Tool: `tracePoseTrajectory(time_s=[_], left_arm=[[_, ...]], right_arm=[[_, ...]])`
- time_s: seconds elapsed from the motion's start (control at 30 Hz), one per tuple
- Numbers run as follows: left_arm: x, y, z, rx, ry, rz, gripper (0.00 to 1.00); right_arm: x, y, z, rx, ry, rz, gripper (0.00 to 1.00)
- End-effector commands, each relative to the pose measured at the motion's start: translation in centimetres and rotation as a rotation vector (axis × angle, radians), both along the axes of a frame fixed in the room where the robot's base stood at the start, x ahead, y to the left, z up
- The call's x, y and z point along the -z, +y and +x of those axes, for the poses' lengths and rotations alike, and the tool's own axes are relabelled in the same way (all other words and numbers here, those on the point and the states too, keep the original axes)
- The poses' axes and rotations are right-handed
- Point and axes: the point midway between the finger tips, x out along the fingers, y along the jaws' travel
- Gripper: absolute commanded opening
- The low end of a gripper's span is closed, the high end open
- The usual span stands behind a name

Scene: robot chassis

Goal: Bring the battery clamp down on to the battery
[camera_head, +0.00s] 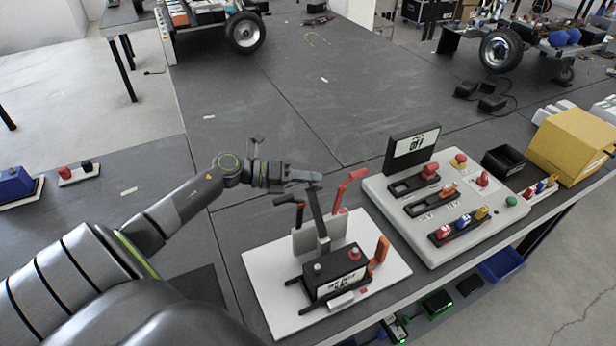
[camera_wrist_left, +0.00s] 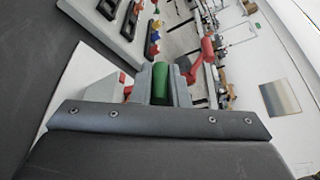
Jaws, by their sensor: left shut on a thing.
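The black battery (camera_head: 335,274) sits on a white base plate (camera_head: 262,270) with two round terminals on top. The battery clamp (camera_head: 317,215) is a dark grey bar raised steeply behind the battery, apart from its top. My left gripper (camera_head: 312,181) is at the upper end of the bar. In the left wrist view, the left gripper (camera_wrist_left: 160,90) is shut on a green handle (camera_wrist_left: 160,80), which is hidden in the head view. My right gripper is not in view.
A white control panel (camera_head: 445,245) with an OFF sign (camera_head: 411,147) and several coloured plugs stands right of the base plate. A yellow box (camera_head: 575,142) and a black bin (camera_head: 504,160) lie beyond it.

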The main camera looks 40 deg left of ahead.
Motion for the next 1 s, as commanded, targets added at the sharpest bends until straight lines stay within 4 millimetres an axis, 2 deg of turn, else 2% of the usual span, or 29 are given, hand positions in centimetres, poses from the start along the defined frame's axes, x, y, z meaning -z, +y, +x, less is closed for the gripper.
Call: tracePoseTrajectory(time_s=[0.27, 0.57, 0.93, 0.97, 1.0], left_arm=[[-0.2, -0.2, -0.1, 0.001, -0.006, 0.014, 0.00], [-1.9, -2.7, -1.5, 0.002, -0.056, 0.110, 0.00], [-1.8, -3.2, -1.7, -0.001, -0.056, 0.109, 0.00], [-1.8, -3.1, -1.7, -0.001, -0.056, 0.109, 0.15], [-1.8, -3.1, -1.7, -0.001, -0.056, 0.109, 0.20]], right_arm=[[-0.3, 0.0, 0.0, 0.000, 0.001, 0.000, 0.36], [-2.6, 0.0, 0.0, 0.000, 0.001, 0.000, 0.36], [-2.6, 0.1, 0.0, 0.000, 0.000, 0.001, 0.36], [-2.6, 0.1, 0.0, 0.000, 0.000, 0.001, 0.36], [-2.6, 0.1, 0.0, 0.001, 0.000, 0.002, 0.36]])
